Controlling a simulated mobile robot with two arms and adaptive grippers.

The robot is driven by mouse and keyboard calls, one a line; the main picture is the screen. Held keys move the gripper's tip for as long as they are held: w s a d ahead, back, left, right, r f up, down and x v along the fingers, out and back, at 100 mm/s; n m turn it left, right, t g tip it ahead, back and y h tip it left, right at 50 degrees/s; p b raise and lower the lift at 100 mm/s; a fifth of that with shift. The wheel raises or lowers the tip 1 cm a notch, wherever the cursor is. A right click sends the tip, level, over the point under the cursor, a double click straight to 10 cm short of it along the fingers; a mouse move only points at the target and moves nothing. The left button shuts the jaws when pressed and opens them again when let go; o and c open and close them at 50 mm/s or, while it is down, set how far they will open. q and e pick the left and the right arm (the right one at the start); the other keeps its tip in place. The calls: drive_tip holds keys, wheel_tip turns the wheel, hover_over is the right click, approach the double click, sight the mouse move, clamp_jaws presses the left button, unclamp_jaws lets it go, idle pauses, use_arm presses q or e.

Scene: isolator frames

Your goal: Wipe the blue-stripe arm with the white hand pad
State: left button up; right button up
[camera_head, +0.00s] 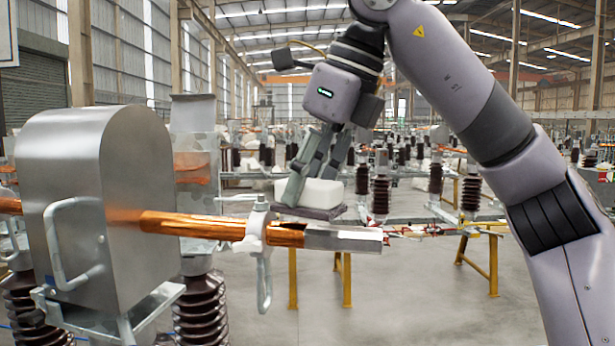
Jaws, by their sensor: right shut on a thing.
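My right gripper (306,180) comes down from the upper right and is shut on the white hand pad (322,192). The pad is a white block with a dark flat plate under it. A copper arm (205,225) with a grey metal end (342,238) runs across the front, below and in front of the pad in the picture. I cannot make out a blue stripe on this arm. The pad appears apart from the arm, though the depth between them is hard to judge. My left gripper is out of view.
A large metal housing (75,150) surrounds the copper arm at the left. A white clamp with a hanging metal loop (264,285) sits on the arm. Brown ribbed insulators (200,312) stand below. Yellow stands (345,280) and many insulators fill the background.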

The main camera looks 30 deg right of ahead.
drive_tip(key=shift+w, duration=0.15)
drive_tip(key=shift+f+b, duration=0.3)
drive_tip(key=shift+f, duration=0.05)
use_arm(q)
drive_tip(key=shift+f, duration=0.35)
use_arm(e)
drive_tip(key=shift+f, duration=0.15)
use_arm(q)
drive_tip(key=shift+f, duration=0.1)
use_arm(e)
drive_tip(key=shift+f, duration=0.15)
